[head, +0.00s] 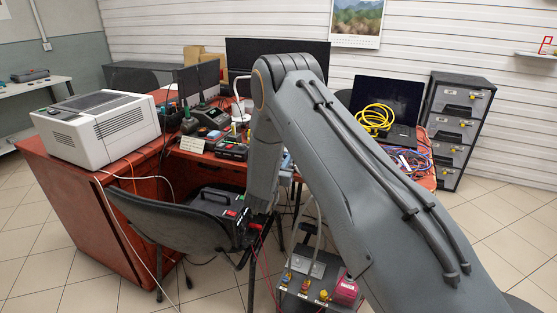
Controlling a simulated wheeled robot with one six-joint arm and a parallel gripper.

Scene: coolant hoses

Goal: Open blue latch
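A grey unit with coolant fittings (304,268) stands low, in front of the desk. At its left end is a small blue and yellow fitting (286,276), which may be the blue latch. It is too small to tell whether it is open or shut. Yellow fittings (305,285) sit to its right, and a pink-red part (346,289) is at the right end. Grey hoses rise behind the unit. My gripper (254,226) is at the lower end of my arm, up and left of the unit and apart from the blue fitting in the picture. Its fingers are too small and dark to read.
A black chair (165,220) with a dark case (213,203) on it stands left of my gripper. Thin red cables hang near the gripper. The red desk (75,185) holds a white printer (97,128), monitors and a yellow cable coil (375,119). My arm hides the right foreground.

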